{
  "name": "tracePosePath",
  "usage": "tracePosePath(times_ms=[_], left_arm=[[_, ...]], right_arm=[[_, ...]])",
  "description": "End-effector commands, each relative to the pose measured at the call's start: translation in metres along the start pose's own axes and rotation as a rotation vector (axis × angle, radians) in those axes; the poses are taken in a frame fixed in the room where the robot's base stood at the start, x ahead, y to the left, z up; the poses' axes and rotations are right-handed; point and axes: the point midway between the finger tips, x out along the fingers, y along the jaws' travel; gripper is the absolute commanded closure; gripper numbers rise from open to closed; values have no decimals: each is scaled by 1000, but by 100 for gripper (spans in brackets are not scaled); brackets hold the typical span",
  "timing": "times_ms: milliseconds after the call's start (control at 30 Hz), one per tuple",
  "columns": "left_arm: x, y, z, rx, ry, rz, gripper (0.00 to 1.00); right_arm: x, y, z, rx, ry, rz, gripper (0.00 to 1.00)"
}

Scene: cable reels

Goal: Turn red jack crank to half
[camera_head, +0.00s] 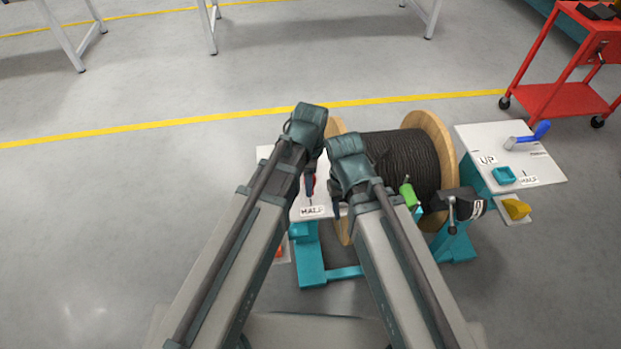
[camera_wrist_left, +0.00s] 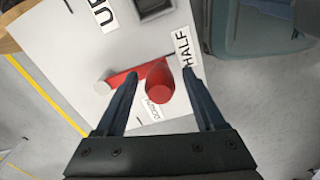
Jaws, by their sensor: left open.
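The red jack crank (camera_wrist_left: 160,82) shows in the left wrist view, with a grey round end (camera_wrist_left: 103,87) at the left of its arm and a red knob at the right. Its arm runs across a white panel, between the HALF label (camera_wrist_left: 182,47) and the DOWN label (camera_wrist_left: 152,108). My left gripper (camera_wrist_left: 158,78) is open, with its fingers on either side of the knob and a gap showing. In the head view the crank (camera_head: 310,185) is partly hidden by my arms. My right gripper (camera_head: 340,204) is beside it, its fingers mostly hidden.
A black cable reel (camera_head: 400,160) with wooden flanges stands right of the arms on a teal stand (camera_head: 312,263). A second white panel (camera_head: 540,168) carries a blue crank (camera_head: 541,130). A red cart (camera_head: 570,100) is at the far right. Floor at left is clear.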

Motion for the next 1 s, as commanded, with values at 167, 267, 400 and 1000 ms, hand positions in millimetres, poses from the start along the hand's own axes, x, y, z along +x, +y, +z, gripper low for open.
tracePosePath(times_ms=[167,267,400,1000], left_arm=[[-17,0,0,0,0,0,29],[-29,0,0,0,0,0,29],[-50,0,0,0,0,0,29],[-132,0,0,0,-1,-1,29]], right_arm=[[-17,2,1,0,0,0,50],[-29,3,2,0,0,0,50],[-50,5,3,0,0,0,50],[-131,13,8,1,0,0,50]])
